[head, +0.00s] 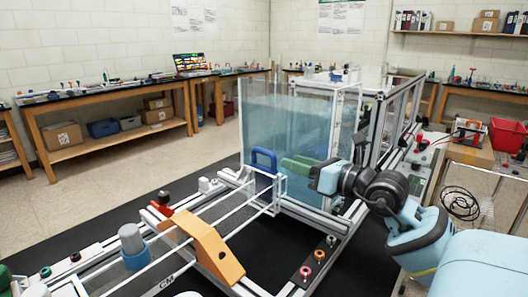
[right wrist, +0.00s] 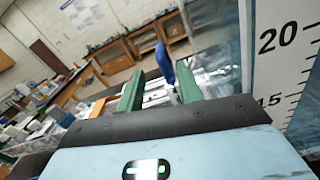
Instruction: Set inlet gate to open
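The inlet gate shows as a blue loop-shaped handle (head: 264,153) at the near end of the clear tank, in the middle of the head view. In the right wrist view the blue handle (right wrist: 165,62) stands just beyond the fingertips, nearer the right-hand finger. My right gripper (head: 286,164) has green fingers and points left at the handle from close by. In the right wrist view its fingers (right wrist: 158,72) are apart with nothing held between them. I cannot tell whether a finger touches the handle.
The tank (head: 285,122) holds bluish water; a 15–20 scale (right wrist: 285,65) is close at the right in the wrist view. A channel with rails, an orange bridge (head: 211,248) and a grey-blue cylinder (head: 132,243) lies nearer. Benches line the walls.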

